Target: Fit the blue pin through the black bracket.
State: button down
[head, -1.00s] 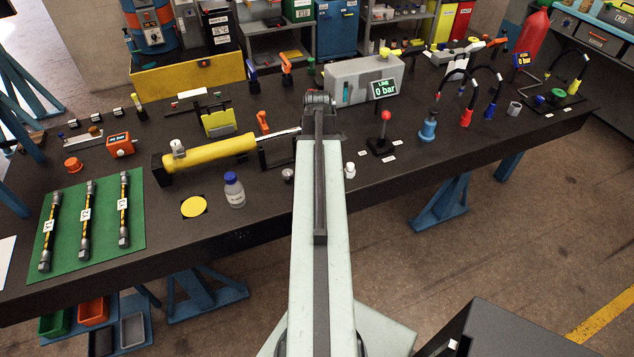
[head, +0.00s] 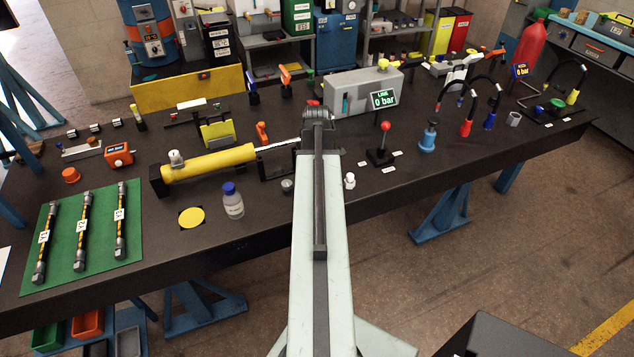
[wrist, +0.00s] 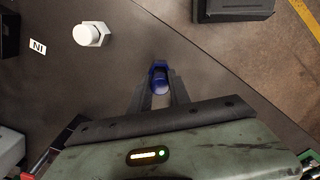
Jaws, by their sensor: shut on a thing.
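In the wrist view my gripper (wrist: 159,98) is shut on the blue pin (wrist: 160,78), which stands between the two fingertips above the dark bench. In the head view my arm hides the fingertips and the pin. A black frame, which looks like the black bracket (head: 262,169), stands by the rod end of the yellow cylinder (head: 210,163), just left of my arm. My arm partly covers that area. I cannot make out the bracket in the wrist view, and the pin is apart from anything else there.
A white fitting (head: 349,181) stands right of my arm, and also in the wrist view (wrist: 90,34). A red-knobbed lever (head: 383,142) and grey gauge box (head: 362,92) stand further right and back. A bottle (head: 233,204) stands near the front edge.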

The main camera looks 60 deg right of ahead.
notch_tip(320, 180, up, 10)
jog(key=p, duration=0.8)
jog(key=shift+f+p, duration=0.25)
jog(key=shift+p, duration=0.05)
jog(key=shift+f, duration=0.1)
